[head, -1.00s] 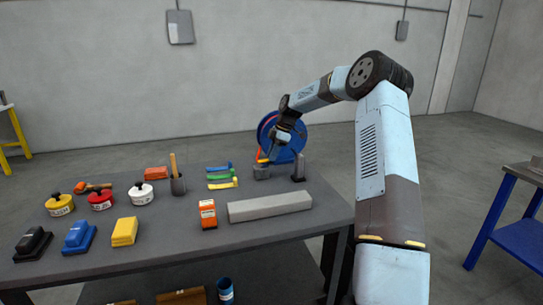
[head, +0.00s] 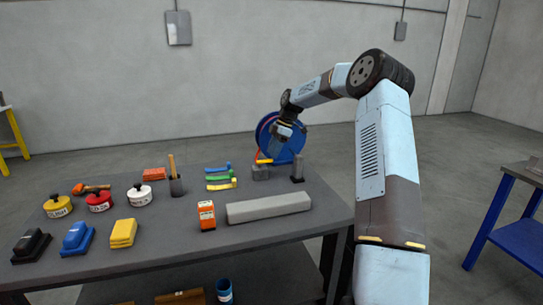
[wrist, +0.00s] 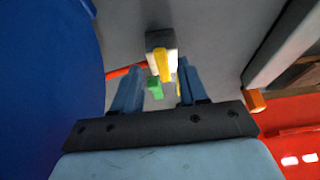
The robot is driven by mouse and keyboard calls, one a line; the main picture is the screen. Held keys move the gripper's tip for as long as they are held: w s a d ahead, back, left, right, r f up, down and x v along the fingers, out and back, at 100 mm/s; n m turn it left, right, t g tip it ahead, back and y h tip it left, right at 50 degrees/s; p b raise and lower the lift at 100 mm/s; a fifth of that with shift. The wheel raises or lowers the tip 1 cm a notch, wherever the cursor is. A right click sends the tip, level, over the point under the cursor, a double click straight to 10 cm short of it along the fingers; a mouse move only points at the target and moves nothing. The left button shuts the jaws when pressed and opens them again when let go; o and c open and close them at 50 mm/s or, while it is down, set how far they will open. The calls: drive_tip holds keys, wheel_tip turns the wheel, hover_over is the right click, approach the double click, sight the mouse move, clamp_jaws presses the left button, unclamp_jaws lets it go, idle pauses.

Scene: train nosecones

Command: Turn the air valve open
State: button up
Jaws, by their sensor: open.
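The air valve is a small grey block (head: 261,173) with a yellow-orange lever (head: 264,161) on top, at the back right of the table. In the wrist view the block (wrist: 160,38) and its lever (wrist: 163,66) lie ahead of the fingers, with the lever lined up with the gap between them. My gripper (head: 276,146) is above the valve in the head view. In the wrist view my gripper (wrist: 160,92) is open and empty, its blue fingers apart, with none seen touching the lever.
A blue hose reel (head: 293,131) with red hose stands close behind the valve. A dark upright post (head: 298,168) is right of it. Green, blue and yellow handles (head: 219,177) lie left. A long grey bar (head: 268,206) and an orange box (head: 206,215) are in front.

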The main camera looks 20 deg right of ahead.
drive_tip(key=v, duration=1.1)
drive_tip(key=shift+r, duration=0.15)
drive_tip(key=s+a+r+m+t+h, duration=0.15)
drive_tip(key=s+a+r+m, duration=0.35)
drive_tip(key=s, duration=0.7)
drive_tip(key=s+a+r+m+t+h, duration=0.1)
drive_tip(key=s+a+r+m+h, duration=0.2)
drive_tip(key=s+a+r, duration=0.65)
drive_tip(key=s+d+f+m+t, duration=0.1)
drive_tip(key=s+f+m, duration=0.1)
drive_tip(key=s, duration=0.8)
drive_tip(key=s+d+f+m+t, duration=0.1)
drive_tip(key=s+f+m, duration=0.2)
drive_tip(key=s, duration=0.7)
drive_tip(key=s+d+f+m+t, duration=0.1)
drive_tip(key=s+m, duration=0.4)
drive_tip(key=s, duration=0.5)
drive_tip(key=shift+s+d+f, duration=0.3)
drive_tip(key=shift+f, duration=0.55)
